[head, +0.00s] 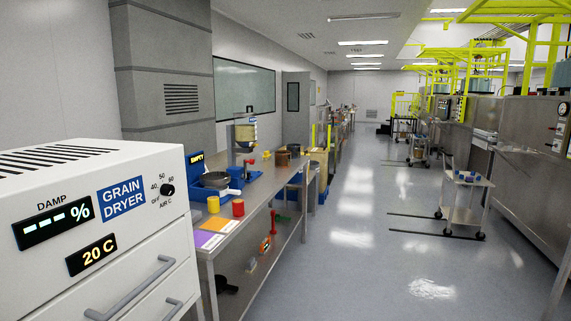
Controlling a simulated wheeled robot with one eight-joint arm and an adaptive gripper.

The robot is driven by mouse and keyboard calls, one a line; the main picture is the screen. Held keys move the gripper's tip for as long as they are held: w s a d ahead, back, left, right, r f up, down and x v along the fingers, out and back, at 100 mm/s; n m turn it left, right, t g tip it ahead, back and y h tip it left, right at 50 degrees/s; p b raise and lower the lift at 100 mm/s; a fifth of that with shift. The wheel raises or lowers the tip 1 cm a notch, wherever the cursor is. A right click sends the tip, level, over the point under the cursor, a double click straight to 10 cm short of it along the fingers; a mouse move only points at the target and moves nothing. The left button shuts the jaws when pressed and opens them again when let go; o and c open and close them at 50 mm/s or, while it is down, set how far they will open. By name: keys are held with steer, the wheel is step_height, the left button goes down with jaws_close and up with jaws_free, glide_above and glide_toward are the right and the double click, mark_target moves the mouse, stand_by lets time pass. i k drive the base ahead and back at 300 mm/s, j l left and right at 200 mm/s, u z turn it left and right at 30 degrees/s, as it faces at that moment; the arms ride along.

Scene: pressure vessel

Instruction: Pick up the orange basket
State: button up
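I cannot make out a clear orange basket in the head view. A small orange-red item (265,245) stands on the lower shelf of the steel bench, too small to tell what it is. A brown round container (283,158) stands on the bench top farther back. A flat orange sheet (219,225) lies at the bench's near end. My gripper and arm are not in view.
A white grain dryer (145,220) fills the near left. The steel bench (262,185) carries a yellow cup (213,205), a red cup (238,208) and blue equipment. A cart (467,180) stands at right. The middle aisle floor (350,250) is clear.

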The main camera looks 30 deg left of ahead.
mark_target(282, 158)
steer(key=u, duration=0.95)
